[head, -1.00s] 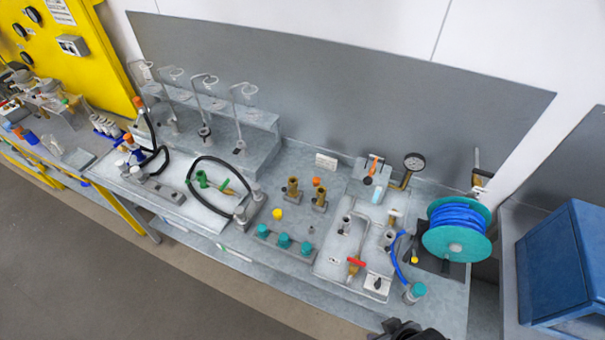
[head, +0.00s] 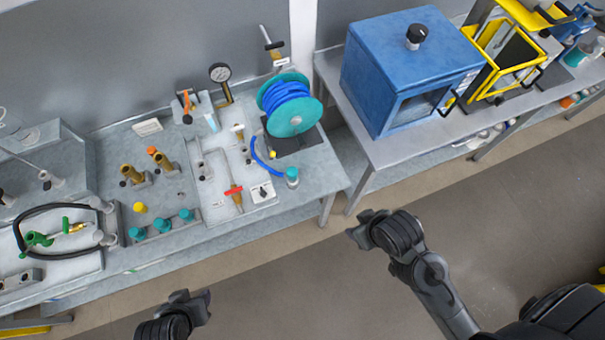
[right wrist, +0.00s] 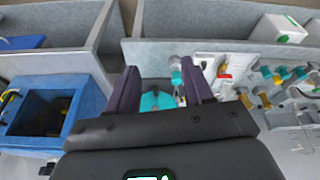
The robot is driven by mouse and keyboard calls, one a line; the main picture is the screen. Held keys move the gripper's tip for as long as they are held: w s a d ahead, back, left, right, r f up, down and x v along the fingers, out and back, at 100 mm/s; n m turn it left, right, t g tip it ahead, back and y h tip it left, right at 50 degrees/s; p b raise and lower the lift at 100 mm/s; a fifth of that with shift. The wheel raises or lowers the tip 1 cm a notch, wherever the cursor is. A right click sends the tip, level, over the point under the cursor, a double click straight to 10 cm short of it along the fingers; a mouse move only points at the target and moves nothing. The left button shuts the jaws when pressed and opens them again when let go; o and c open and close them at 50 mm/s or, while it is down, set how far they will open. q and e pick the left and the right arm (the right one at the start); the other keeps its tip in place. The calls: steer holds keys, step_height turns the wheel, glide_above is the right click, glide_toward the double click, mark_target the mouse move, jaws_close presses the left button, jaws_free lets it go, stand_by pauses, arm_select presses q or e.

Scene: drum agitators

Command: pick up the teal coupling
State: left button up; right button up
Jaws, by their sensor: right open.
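A teal-topped coupling (head: 292,176) stands upright at the front right of the bench, by the end of a blue hose. Several more teal pieces (head: 163,225) sit in a row on a grey block near the front edge. My right gripper (head: 360,226) is in front of the bench, right of the coupling and apart from it. In the right wrist view its fingers (right wrist: 159,68) are spread and empty, with a teal disc showing between them. My left gripper (head: 188,298) is low in the head view, in front of the bench; its jaw opening is unclear.
A blue hose reel with a teal flange (head: 296,118) stands behind the coupling. A red-handled valve (head: 233,190) is on a white plate to its left. A gauge (head: 220,73) rises behind. A blue box (head: 402,75) stands on the right bench. The floor between is clear.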

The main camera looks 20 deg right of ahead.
steer(key=shift+w+a+r, duration=0.1)
steer(key=shift+w, duration=0.05)
steer(key=shift+o, duration=0.5)
steer(key=o, duration=0.3)
steer(key=shift+o, duration=0.2)
